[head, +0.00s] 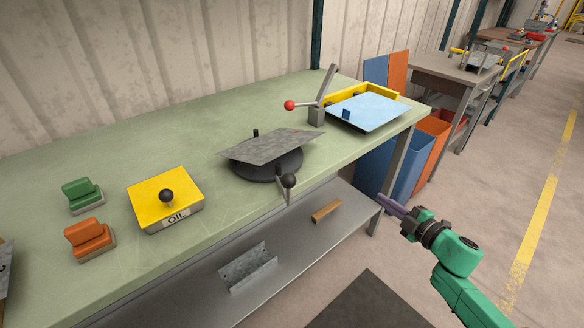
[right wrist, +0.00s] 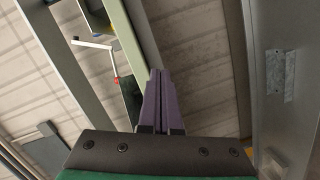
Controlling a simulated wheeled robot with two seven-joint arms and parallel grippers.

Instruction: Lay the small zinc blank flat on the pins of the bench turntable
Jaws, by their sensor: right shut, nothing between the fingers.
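The small zinc blank (head: 270,146) is a mottled grey sheet lying over the round black bench turntable (head: 268,170). It covers most of the disc and overhangs it; its right end appears a little raised, but I cannot tell for sure whether it is flat. A dark post shows at its rear edge; any pins under it are hidden. A crank with a black knob (head: 289,181) stands at the turntable's front. My right gripper (head: 384,199) is shut and empty, off the bench's front right, well apart from the blank. It also shows in the right wrist view (right wrist: 158,72). My left gripper is out of view.
On the green bench (head: 130,160) are a yellow OIL box (head: 150,195), green (head: 82,194) and orange (head: 90,238) blocks, and a red-knobbed lever (head: 290,105) beside a blue plate (head: 368,112). A lower shelf holds a bracket (head: 248,268). Floor is open at right.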

